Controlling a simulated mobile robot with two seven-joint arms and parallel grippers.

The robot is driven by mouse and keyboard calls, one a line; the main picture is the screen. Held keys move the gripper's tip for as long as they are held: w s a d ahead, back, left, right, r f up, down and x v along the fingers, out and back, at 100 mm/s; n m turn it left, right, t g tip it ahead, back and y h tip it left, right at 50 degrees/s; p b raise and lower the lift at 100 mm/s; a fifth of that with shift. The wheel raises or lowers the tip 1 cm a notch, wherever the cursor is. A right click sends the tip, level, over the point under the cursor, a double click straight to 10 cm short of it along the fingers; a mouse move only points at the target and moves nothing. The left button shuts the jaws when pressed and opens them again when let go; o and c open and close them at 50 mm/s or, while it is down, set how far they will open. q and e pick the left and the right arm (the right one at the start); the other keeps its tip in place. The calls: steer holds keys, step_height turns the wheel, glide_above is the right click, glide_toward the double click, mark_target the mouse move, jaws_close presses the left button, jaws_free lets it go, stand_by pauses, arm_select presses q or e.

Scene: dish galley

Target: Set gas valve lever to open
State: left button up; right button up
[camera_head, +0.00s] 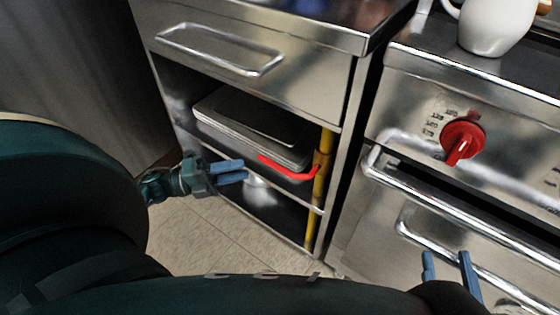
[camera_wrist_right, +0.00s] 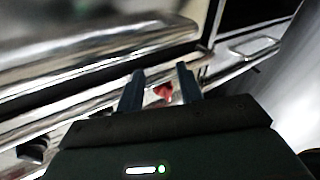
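The gas valve lever (camera_head: 285,167) is a red bar on a vertical yellow pipe (camera_head: 325,145) in the open shelf bay of the steel counter. It extends left from the pipe, roughly across it, in front of the trays. My left gripper (camera_head: 246,170) is left of the lever's free end and a little below it in the picture, apart from it. Its two blue fingers are separated, with nothing between them. My right gripper (camera_head: 446,258) is open and empty in front of the oven; its spread fingers also show in the right wrist view (camera_wrist_right: 160,76).
Stacked metal trays (camera_head: 225,122) lie on the shelf behind the lever. A drawer handle (camera_head: 220,50) juts out above. The oven handle (camera_head: 450,192) and red knob (camera_head: 462,140) are at right. A white jug (camera_head: 490,28) stands on top. Tiled floor (camera_head: 205,235) is clear.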

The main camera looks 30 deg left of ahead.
arm_select(q)
steer(key=x, duration=1)
steer(key=shift+b, duration=0.45)
jaws_close()
